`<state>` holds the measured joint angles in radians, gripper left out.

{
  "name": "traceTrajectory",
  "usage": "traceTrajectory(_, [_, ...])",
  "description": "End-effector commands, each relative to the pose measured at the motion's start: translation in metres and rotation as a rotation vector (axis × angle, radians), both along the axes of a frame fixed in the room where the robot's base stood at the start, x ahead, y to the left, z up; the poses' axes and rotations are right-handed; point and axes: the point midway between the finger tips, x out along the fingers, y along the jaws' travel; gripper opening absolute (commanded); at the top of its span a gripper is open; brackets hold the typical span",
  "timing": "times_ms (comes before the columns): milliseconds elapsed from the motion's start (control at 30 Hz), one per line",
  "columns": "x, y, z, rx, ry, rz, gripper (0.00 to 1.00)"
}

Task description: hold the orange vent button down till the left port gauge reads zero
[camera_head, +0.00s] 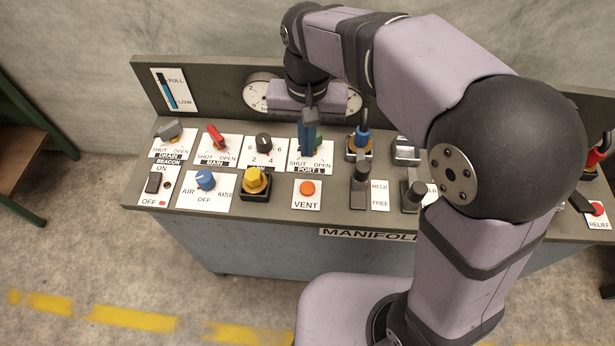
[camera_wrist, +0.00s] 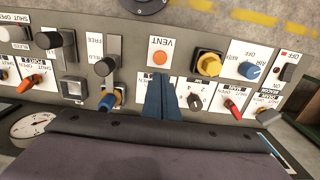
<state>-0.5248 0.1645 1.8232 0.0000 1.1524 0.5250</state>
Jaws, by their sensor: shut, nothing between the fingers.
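The orange vent button (camera_head: 307,188) sits on a white VENT plate near the panel's front edge. It looks unpressed and uncovered, and also shows in the wrist view (camera_wrist: 160,57). My gripper (camera_head: 308,148) has its blue fingers shut and empty. They are over the PORT 1 plate, behind the button, and apart from it. In the wrist view the fingers (camera_wrist: 160,80) point toward the button. The left gauge (camera_head: 258,92) stands at the panel's back, partly covered by my gripper body; its needle cannot be read.
A right gauge (camera_head: 354,101) is also partly hidden. A yellow knob (camera_head: 254,180) stands left of the button, and a dark lever (camera_head: 360,187) stands right of it. The VENT plate's surroundings are clear.

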Motion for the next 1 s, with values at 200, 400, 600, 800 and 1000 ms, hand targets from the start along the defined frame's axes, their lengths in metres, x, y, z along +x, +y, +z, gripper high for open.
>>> traceTrajectory(200, [-0.002,-0.001,-0.025,-0.004,0.006,0.001,0.0])
traceTrajectory(400, [-0.002,-0.001,-0.061,-0.005,0.008,0.001,0.0])
traceTrajectory(600, [-0.002,-0.001,-0.096,-0.004,0.006,0.001,0.0])
traceTrajectory(800, [-0.001,-0.001,-0.12,-0.002,0.004,0.001,0.0])
traceTrajectory(1000, [-0.001,-0.001,-0.133,-0.002,0.003,0.001,0.0])
